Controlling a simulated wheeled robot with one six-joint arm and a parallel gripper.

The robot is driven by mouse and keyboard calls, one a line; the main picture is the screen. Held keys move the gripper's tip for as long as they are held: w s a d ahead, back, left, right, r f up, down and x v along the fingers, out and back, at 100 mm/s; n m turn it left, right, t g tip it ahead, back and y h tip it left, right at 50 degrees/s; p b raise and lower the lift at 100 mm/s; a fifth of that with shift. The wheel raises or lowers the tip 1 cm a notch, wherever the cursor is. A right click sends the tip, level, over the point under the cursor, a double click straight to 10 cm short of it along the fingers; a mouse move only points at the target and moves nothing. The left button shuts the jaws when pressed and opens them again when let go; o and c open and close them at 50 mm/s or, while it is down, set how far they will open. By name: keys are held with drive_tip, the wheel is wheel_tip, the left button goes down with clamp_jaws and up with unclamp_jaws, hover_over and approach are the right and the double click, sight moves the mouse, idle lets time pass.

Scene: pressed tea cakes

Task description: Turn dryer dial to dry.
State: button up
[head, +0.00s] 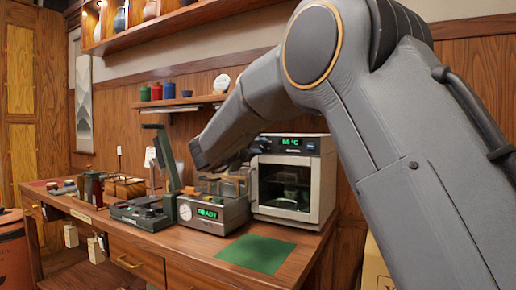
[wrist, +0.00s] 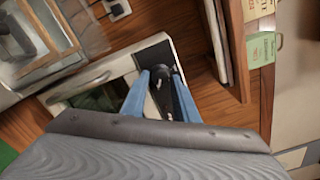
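The dryer (head: 325,180) is a pale box with a glass door and a green lit display (head: 291,142) that reads about 55 °C. Its dial is not clear in the head view, where my wrist crosses in front of the bench and the dryer's left side. In the wrist view my gripper (wrist: 161,72) has two blue fingers set apart, tips in front of a black panel (wrist: 153,52) beside a pale framed window. A dark, rounded part with light marks shows between the fingers. I cannot tell whether it is the dial, or whether the fingers touch it.
A grey machine (head: 222,214) showing READY stands left of the dryer on the wooden bench. A green mat (head: 256,253) lies in front. A small shelf (head: 180,102) with jars hangs above. In the wrist view, tags (wrist: 262,48) and a wooden edge are close on the right.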

drive_tip(key=shift+o, duration=1.1)
drive_tip(key=v, duration=0.8)
